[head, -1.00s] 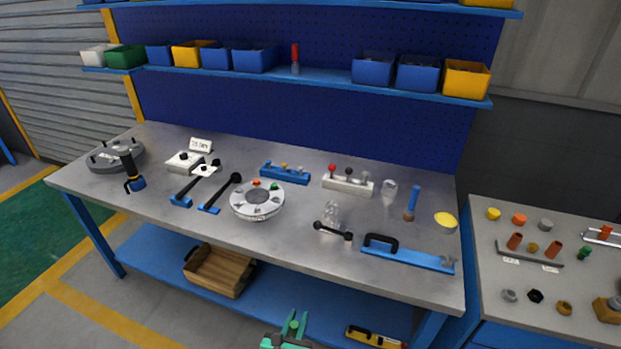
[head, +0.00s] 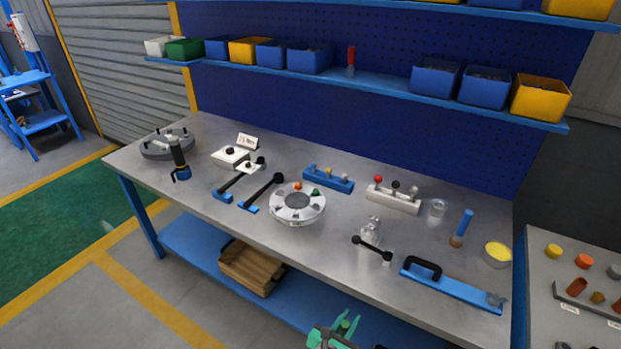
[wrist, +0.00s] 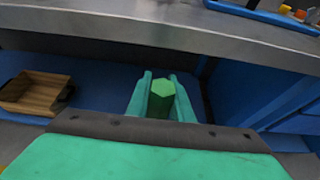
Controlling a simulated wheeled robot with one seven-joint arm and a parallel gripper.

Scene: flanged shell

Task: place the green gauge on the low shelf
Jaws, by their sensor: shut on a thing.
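The green gauge (wrist: 160,98) is a green piece with a hexagonal end. It stands between the two fingers of my gripper (wrist: 161,100) in the wrist view, and the gripper is shut on it. In the head view my gripper (head: 338,328) is at the bottom edge, in front of the bench, and the gauge is hard to tell from the green fingers there. The low shelf (head: 195,240) is the blue board under the bench. It also shows in the wrist view (wrist: 105,82), beyond and below the bench edge, with the gripper in front of it.
A wooden crate (head: 252,268) stands on the low shelf, left of my gripper; it also shows in the wrist view (wrist: 38,92). The shelf between crate and gripper looks clear. The grey bench top (head: 330,245) overhangs the shelf and carries many tools and parts.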

